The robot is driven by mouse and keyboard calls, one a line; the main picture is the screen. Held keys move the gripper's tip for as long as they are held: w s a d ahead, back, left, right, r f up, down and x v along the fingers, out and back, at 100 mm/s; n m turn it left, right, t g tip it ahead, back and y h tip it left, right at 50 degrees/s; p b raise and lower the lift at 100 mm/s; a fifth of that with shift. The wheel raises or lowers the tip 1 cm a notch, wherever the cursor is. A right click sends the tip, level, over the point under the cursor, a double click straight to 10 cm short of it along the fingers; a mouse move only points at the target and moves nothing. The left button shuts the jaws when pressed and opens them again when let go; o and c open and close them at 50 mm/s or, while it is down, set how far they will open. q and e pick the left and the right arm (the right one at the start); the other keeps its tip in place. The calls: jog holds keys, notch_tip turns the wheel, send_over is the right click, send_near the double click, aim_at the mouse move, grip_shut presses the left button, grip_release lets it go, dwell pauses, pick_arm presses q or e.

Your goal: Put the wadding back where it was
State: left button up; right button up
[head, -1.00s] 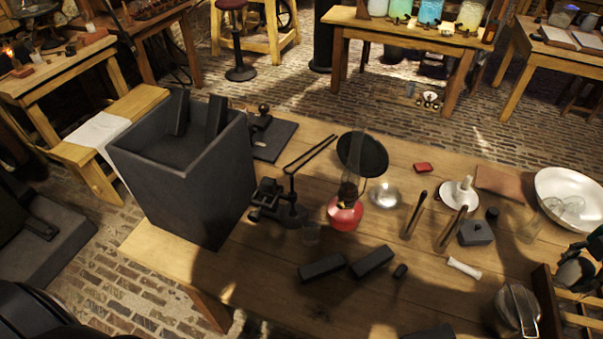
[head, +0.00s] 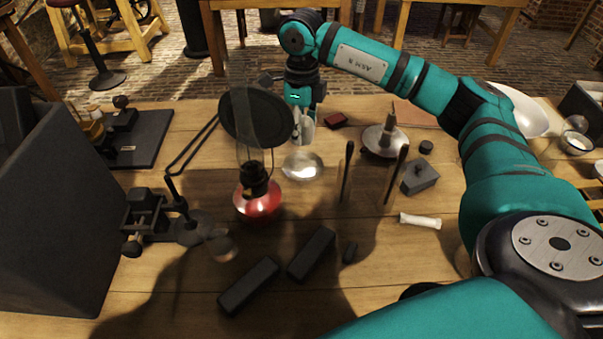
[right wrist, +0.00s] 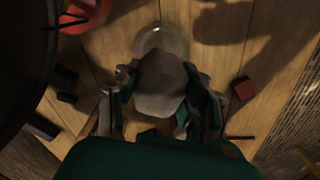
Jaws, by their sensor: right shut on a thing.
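My right gripper (head: 304,120) is behind the red lamp in the head view, above the table. It is shut on a pale, lumpy piece of wadding (right wrist: 162,86), which fills the space between the fingers in the right wrist view. In the head view the wadding (head: 307,128) is a small pale patch at the fingertips. A shallow round glass dish (head: 302,166) sits on the table just below and in front of the gripper. The dish also shows beyond the wadding in the right wrist view (right wrist: 160,38). My left gripper is not in view.
A red lamp (head: 258,203) with a dark disc (head: 258,116) stands left of the dish. Upright rods in glass tubes (head: 346,172), a white plate with a spindle (head: 384,141) and a small red block (head: 335,120) are right. Dark blocks (head: 249,286) lie in front.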

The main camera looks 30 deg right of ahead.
send_over(302, 167)
notch_tip(302, 167, down, 5)
jog(key=shift+a+r, duration=0.1)
jog(key=shift+f, duration=0.6)
notch_tip(302, 167, down, 3)
jog(key=shift+f+p, duration=0.2)
jog(key=shift+p, duration=0.15)
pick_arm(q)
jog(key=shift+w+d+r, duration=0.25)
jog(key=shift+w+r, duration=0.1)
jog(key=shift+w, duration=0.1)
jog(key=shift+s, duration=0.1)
pick_arm(e)
jog(key=shift+f, duration=0.1)
jog(key=o, duration=1.1)
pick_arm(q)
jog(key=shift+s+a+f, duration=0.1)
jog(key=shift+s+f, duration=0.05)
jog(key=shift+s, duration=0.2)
